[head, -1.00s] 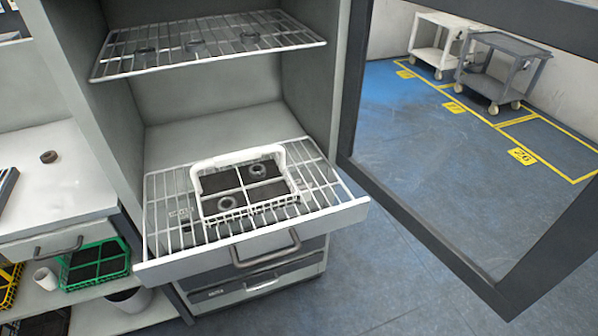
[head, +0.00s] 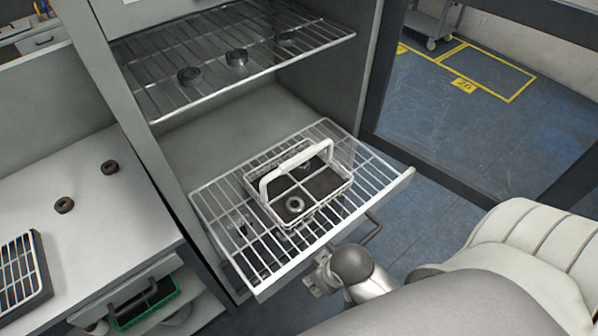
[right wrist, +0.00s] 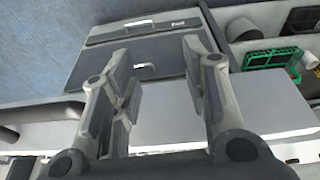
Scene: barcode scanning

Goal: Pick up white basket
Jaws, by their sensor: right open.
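The white basket (head: 296,164) has a raised handle and a divided dark base with ring-shaped parts inside. It sits on a pulled-out wire shelf (head: 340,236) in the middle of the head view. My right gripper (head: 322,276) is in front of the shelf's front panel, nearer to me than the basket and apart from it. In the right wrist view its two fingers (right wrist: 152,62) are spread apart with nothing between them. The basket cannot be made out in the right wrist view. My left gripper is not in view.
An upper wire shelf (head: 236,78) with dark rings hangs above the basket. A green basket (head: 146,308) stands on a lower shelf at left. An open door frame (head: 440,163) is at right.

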